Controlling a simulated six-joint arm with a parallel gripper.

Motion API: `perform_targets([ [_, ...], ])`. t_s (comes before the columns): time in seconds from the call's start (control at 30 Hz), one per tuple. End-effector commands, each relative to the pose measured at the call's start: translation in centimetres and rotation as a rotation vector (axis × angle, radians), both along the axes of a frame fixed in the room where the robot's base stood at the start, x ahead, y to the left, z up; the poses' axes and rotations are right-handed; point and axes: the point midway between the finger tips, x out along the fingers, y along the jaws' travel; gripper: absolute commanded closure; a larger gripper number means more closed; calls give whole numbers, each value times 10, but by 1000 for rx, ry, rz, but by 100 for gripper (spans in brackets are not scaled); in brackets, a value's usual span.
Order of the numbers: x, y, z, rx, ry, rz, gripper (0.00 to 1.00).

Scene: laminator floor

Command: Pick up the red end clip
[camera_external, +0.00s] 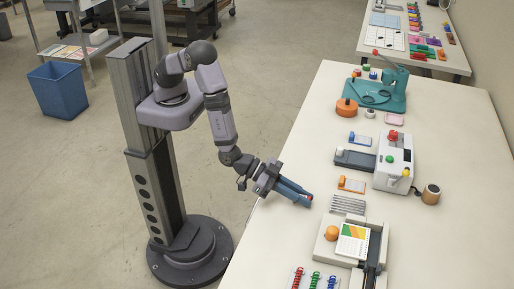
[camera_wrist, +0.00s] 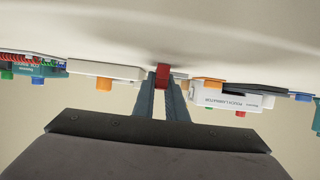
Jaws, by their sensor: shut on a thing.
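The red end clip (camera_wrist: 162,72) is between the two fingertips of my gripper (camera_wrist: 163,82) in the wrist view. In the external view a small bit of red, the red end clip (camera_external: 309,197), shows at the tips of my gripper (camera_external: 306,199). The gripper is shut on it, close over the white table near its left side. How far the clip is from the table top cannot be told.
A white laminator (camera_external: 393,162) stands to the right. Metal rods (camera_external: 348,204) and an orange-topped block (camera_external: 351,184) lie nearby.

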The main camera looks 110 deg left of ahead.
Motion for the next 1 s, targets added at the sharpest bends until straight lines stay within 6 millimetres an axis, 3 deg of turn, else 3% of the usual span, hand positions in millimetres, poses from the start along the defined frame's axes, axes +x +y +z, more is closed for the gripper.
perform_targets([
  [0.27,0,0,17,-2,-2,1,100],
  [0.73,0,0,83,-3,-3,1,100],
  [1.0,0,0,98,0,0,0,100],
])
